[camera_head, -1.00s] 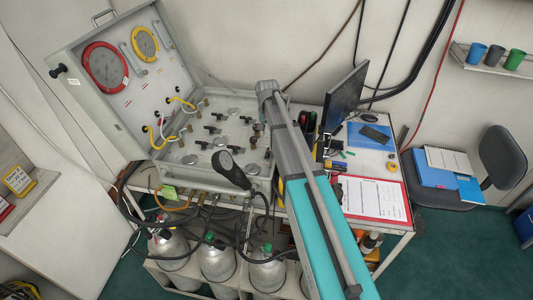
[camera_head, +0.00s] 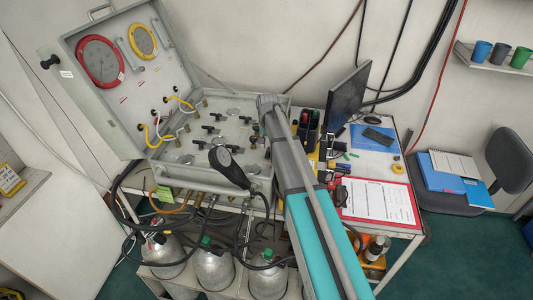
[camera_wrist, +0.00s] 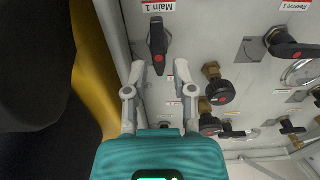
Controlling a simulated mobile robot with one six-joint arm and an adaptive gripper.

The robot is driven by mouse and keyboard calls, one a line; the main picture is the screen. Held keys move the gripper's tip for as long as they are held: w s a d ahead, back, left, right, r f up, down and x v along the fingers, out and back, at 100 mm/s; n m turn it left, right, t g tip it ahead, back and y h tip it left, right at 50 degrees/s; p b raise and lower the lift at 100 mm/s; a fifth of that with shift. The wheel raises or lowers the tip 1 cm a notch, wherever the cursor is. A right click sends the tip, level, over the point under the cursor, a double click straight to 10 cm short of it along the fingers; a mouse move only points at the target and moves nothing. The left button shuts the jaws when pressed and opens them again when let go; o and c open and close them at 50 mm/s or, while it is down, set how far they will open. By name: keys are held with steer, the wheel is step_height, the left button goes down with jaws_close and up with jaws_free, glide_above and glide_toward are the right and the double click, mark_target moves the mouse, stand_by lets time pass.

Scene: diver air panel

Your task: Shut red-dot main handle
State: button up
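The main handle (camera_wrist: 157,42) is a black lever under the red "Main 1" label (camera_wrist: 158,6) in the wrist view. It points down the picture and has a red dot on it. My gripper (camera_wrist: 160,68) is open, with one fingertip on each side of the handle's lower end. I cannot tell whether they touch it. In the head view the open air panel case (camera_head: 200,178) stands on the table, and my arm hides the gripper and the handle there.
A second black lever (camera_wrist: 290,46) sits under the "Reserve 1" label (camera_wrist: 295,5). Black knobs with red dots (camera_wrist: 220,92) are right of my gripper. A yellow edge (camera_wrist: 95,75) runs along the left. A black handheld gauge (camera_head: 222,160) stands before the case; a monitor (camera_head: 346,98) stands right.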

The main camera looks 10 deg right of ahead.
steer(key=shift+f+b, duration=0.8)
steer(key=shift+f, duration=0.25)
jaws_close()
steer(key=shift+a, duration=0.15)
